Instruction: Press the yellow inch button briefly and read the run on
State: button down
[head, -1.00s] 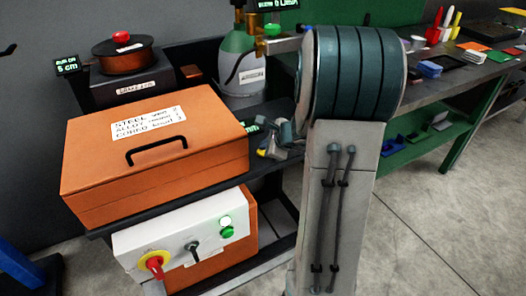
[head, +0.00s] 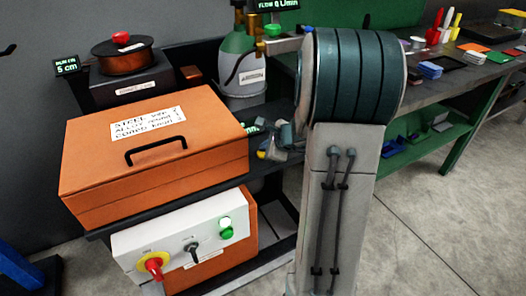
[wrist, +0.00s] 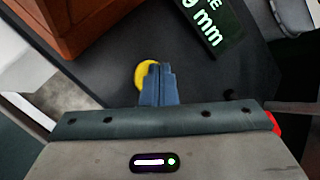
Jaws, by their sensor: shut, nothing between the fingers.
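The yellow inch button (wrist: 145,74) shows as a round yellow disc on the dark top in the wrist view, partly hidden behind my fingertips. My gripper (wrist: 159,76) is shut and empty, its blue fingers overlapping the button's right side; whether they touch it I cannot tell. In the head view my gripper (head: 272,151) is low beside the orange box, with a bit of yellow (head: 261,155) showing at its left. The run on display (head: 66,66) at the far left reads 5 cm.
The orange box (head: 85,180) stands left of my gripper. The gas cylinder (head: 238,60) stands behind it, with a flow display above. A mm display (wrist: 208,25) lies close to the fingers, partly cut off. A white switch panel (head: 160,238) is below.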

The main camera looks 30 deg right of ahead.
dwell(0.5)
jog(key=shift+r+p, duration=0.65)
jog(key=shift+r, duration=0.25)
jog(key=shift+r, duration=0.1)
notch_tip(320, 180, up, 5)
jog(key=p, duration=0.4)
jog(key=shift+s, duration=0.1)
